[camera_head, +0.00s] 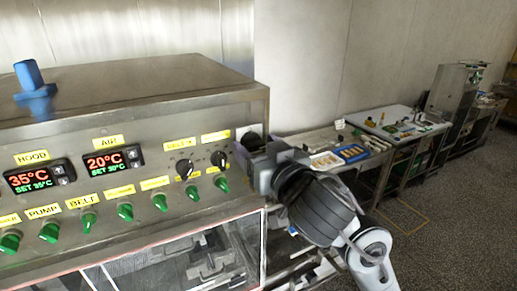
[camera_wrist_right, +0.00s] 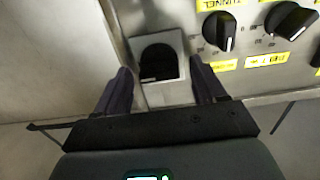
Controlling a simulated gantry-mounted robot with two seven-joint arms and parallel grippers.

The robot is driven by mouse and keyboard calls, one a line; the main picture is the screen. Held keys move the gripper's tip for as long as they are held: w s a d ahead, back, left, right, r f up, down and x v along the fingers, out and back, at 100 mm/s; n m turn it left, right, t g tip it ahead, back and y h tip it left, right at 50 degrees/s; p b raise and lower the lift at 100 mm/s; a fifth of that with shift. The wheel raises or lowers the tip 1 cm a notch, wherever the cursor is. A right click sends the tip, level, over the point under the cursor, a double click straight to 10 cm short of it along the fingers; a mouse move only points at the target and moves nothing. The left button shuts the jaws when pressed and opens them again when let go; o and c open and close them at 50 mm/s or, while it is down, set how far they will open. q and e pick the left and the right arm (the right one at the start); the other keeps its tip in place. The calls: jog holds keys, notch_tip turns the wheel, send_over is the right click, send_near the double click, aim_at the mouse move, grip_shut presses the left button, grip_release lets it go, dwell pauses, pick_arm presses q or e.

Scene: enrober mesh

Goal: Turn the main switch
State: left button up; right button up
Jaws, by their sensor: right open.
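The main switch appears to be the dark rotary handle (camera_wrist_right: 158,64) on a small grey box (camera_wrist_right: 152,96) at the end of the control panel. In the right wrist view, the box sits between the two separated fingers of my right gripper (camera_wrist_right: 163,88). The fingers are open, one on each side, and I cannot tell whether they touch it. In the head view, my right gripper (camera_head: 252,160) is at the right end of the panel and hides most of this area. My left gripper is not in view.
The steel control panel (camera_head: 140,150) carries two red displays, several green switches and two black knobs (camera_head: 184,168), close beside my right gripper. A blue fixture (camera_head: 32,85) stands on top. Tables with trays (camera_head: 352,153) stand behind to the right; grey floor (camera_head: 460,215) is open.

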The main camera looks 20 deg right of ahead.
jog(key=shift+c, duration=0.4)
jog(key=shift+c, duration=1.2)
jog(key=c, duration=0.7)
jog(key=shift+c, duration=0.2)
